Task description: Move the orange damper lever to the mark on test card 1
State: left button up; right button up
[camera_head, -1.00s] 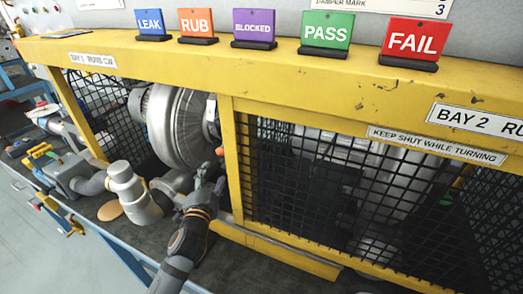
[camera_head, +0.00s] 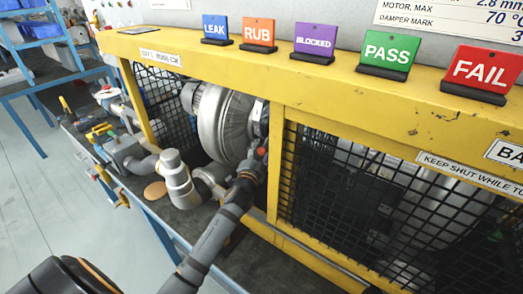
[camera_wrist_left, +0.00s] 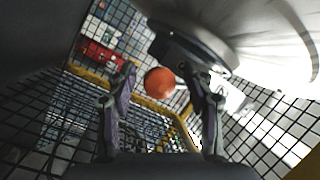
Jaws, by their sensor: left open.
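The orange damper lever's round knob (camera_wrist_left: 160,82) shows in the left wrist view between the two fingers of my left gripper (camera_wrist_left: 162,74), with gaps on both sides. In the head view a small orange-red spot (camera_head: 261,152) shows at the tip of my left gripper (camera_head: 254,162), beside the grey blower housing (camera_head: 222,122) inside the left bay. My left gripper is open. The lever's arm and the damper scale are hidden. A white card (camera_head: 450,14) at upper right reads "DAMPER MARK" with a 3, cut off at the edge; its card number is out of view. My right gripper is not in view.
A yellow frame (camera_head: 330,90) with black mesh (camera_head: 350,190) surrounds the bays; its post (camera_head: 274,160) stands just right of my gripper. Coloured signs stand on the top beam.

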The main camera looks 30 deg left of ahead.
pick_arm(q)
jog(key=shift+w, duration=0.1)
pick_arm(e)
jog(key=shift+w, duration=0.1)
pick_arm(q)
jog(key=c, duration=0.5)
grip_shut()
